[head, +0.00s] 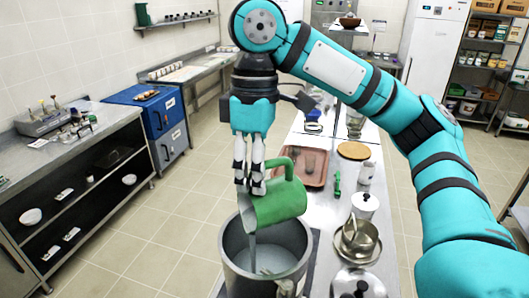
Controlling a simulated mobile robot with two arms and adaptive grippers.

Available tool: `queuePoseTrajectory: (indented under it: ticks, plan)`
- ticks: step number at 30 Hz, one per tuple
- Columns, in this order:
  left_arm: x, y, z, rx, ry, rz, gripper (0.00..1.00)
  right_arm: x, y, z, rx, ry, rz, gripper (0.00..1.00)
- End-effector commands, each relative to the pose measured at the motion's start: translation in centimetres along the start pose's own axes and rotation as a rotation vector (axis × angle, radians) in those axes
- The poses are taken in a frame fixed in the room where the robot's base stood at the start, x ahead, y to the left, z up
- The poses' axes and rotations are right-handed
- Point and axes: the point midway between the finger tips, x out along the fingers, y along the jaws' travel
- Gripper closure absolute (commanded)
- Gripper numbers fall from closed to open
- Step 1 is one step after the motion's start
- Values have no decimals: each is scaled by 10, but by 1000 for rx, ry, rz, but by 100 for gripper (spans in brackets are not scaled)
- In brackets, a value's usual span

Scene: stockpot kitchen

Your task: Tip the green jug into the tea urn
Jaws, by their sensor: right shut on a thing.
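The green jug (279,203) is tilted, its mouth down and to the left, above a large grey open pot that appears to be the tea urn (234,277). A thin greyish stream hangs from the jug's mouth into the pot, and pale liquid shows inside. My right gripper (250,186) comes down from above and is shut on the jug, at its upper left side. The jug's handle sticks up to the right of the fingers. Exactly where the fingers grip is unclear. My left gripper is not in view.
On the steel counter right of the pot are a steel pan (358,240), a lidded pot (358,285), a white canister (364,206), a brown tray (313,163) and a round wooden board (353,151). The tiled floor to the left is clear.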

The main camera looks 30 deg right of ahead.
Motion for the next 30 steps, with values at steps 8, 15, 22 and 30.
queuePoseTrajectory:
  ticks: [8, 15, 22, 30]
  plan:
    - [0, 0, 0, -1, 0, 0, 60, 2, -17, -19, 14, -144, 141, 100]
    - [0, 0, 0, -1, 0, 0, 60, 7, -30, -33, 28, -269, 254, 100]
    - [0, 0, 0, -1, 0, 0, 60, 13, -39, -44, 41, -362, 338, 100]
    - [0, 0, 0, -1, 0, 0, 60, 16, -43, -48, 47, -402, 375, 100]
